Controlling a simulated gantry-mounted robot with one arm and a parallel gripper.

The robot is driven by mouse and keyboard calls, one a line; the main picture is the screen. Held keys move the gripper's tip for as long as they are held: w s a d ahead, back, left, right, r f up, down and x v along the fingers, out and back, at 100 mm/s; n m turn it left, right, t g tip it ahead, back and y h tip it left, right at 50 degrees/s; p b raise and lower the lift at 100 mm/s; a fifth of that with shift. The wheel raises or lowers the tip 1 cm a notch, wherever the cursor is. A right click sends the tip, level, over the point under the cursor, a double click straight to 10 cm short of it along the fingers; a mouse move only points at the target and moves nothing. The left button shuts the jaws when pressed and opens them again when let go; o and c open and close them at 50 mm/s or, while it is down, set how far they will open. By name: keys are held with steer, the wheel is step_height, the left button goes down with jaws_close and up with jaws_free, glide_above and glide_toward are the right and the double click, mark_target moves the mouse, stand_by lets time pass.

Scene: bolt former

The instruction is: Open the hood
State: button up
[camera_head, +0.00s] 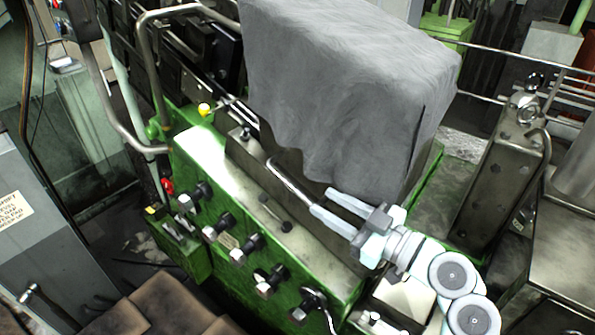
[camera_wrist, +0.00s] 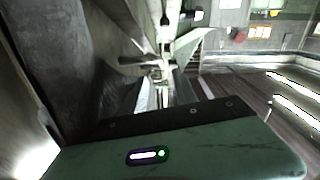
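The hood (camera_head: 345,85) is a large box-shaped cover with a draped grey surface, standing on the green machine in the head view. A thin silver bar (camera_head: 288,180), which looks like a handle, slants along the hood's lower front. My gripper (camera_head: 322,200) is at the hood's lower front edge, its two pale fingers apart with nothing visibly held. One fingertip overlaps the bar's lower end; I cannot tell whether they touch. In the wrist view, my gripper (camera_wrist: 160,70) shows near a dark surface on the left, and the contact is unclear.
Several black-and-silver knobs (camera_head: 245,247) stick out from the green machine front (camera_head: 205,165). A bent metal rail (camera_head: 150,80) stands at the left. A grey cabinet (camera_head: 35,230) is at far left, and a dark metal block (camera_head: 500,165) is to the right.

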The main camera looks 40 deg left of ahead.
mark_target(295, 186)
steer(key=a+p, duration=0.1)
steer(key=a, duration=0.2)
steer(key=a+p, duration=0.1)
steer(key=a, duration=0.5)
steer(key=shift+s+a+r+p, duration=0.1)
steer(key=shift+s+a+p, duration=0.15)
steer(key=shift+p, duration=0.15)
steer(key=shift+a, duration=0.45)
jaws_close()
stand_by(0.5)
